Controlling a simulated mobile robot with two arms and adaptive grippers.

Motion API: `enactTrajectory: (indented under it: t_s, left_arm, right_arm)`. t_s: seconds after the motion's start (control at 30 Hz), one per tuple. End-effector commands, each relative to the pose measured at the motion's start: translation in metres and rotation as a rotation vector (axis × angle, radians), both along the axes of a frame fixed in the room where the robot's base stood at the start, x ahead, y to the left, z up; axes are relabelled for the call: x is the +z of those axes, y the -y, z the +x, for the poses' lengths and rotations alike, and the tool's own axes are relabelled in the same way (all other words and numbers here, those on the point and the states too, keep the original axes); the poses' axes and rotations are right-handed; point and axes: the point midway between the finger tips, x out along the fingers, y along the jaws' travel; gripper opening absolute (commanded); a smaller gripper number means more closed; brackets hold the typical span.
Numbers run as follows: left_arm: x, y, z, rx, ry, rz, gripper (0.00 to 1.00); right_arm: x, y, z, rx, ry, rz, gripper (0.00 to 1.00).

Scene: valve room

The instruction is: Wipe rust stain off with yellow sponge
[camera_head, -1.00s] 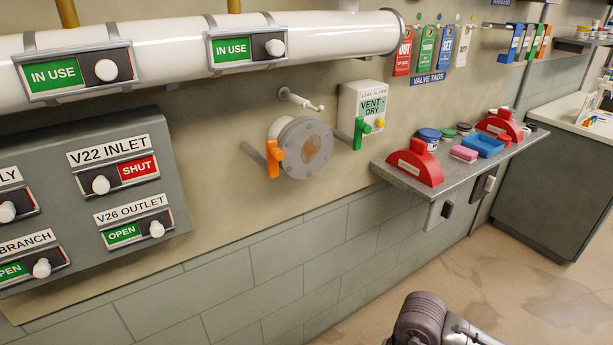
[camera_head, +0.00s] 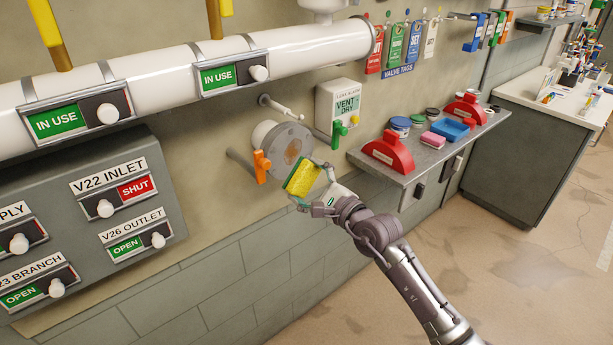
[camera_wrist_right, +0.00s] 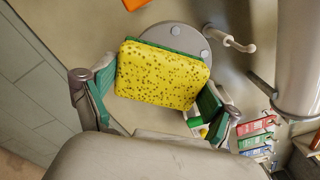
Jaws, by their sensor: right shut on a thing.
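My right gripper (camera_head: 318,188) is shut on the yellow sponge (camera_head: 303,178), which has a green backing. It holds the sponge just below and right of the round grey flange plate (camera_head: 281,137) on the wall. The brown rust stain (camera_head: 292,151) shows on the plate's face, and the sponge looks apart from it. My left gripper is not in view.
An orange-handled lever (camera_head: 261,166) and a white spigot (camera_head: 283,107) flank the plate. A green-handled lever (camera_head: 337,133) is to its right, under the leak alarm box (camera_head: 341,104). A grey shelf (camera_head: 408,173) with red holders (camera_head: 388,153), a pink sponge and a blue tray juts out at right.

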Motion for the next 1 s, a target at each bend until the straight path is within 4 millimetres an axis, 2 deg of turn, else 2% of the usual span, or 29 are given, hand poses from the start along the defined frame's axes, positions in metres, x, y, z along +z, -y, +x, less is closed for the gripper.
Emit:
enactTrajectory:
  t_s: [0.6,1.0]
  left_arm:
    - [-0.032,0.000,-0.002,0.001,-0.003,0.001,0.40]
    - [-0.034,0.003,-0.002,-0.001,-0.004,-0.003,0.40]
  right_arm:
    - [-0.002,-0.031,0.044,0.000,0.002,0.002,0.59]
    - [0.000,-0.035,0.048,0.000,0.002,0.000,0.59]
